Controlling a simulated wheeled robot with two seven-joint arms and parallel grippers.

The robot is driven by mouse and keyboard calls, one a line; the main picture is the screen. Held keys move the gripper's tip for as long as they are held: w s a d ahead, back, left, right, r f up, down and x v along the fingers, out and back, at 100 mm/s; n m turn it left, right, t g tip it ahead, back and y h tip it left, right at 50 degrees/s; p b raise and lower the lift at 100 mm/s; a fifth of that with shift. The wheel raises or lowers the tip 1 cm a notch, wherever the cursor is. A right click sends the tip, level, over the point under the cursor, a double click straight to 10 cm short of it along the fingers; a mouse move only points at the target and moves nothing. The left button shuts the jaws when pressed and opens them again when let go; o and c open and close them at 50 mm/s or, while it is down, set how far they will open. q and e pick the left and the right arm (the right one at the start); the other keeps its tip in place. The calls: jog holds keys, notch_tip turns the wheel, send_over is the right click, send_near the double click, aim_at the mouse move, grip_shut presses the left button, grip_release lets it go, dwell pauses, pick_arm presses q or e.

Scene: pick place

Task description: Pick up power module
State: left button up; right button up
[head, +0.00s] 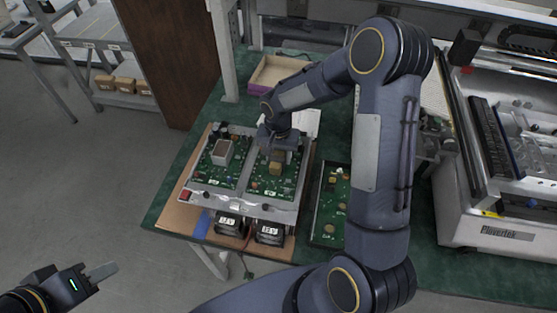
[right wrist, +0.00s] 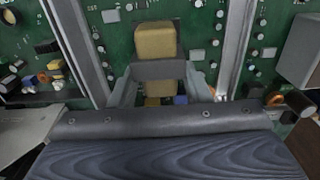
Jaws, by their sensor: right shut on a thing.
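The power module appears to be the tan block (head: 278,168) on the right-hand green circuit board of the test fixture. In the right wrist view, the tan block (right wrist: 155,40) shows above and below a dark band. My right gripper (head: 277,150) is over this board, pointing down. Its fingers (right wrist: 160,84) are on both sides of the block and shut on it. The block still appears at board level; whether it touches the board is unclear. My left gripper (head: 98,273) is at the lower left, above the floor and away from the table; its finger opening is unclear.
The fixture (head: 245,203) holds two green boards; a grey box-shaped part (head: 221,152) stands on the left one. Another board (head: 330,205) lies to the right, partly behind my right arm. An open cardboard tray (head: 272,74) is at the back. A large machine (head: 490,232) stands far right.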

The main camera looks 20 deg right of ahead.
grip_shut()
jog(key=shift+r, duration=0.1)
jog(key=shift+w+r, duration=0.1)
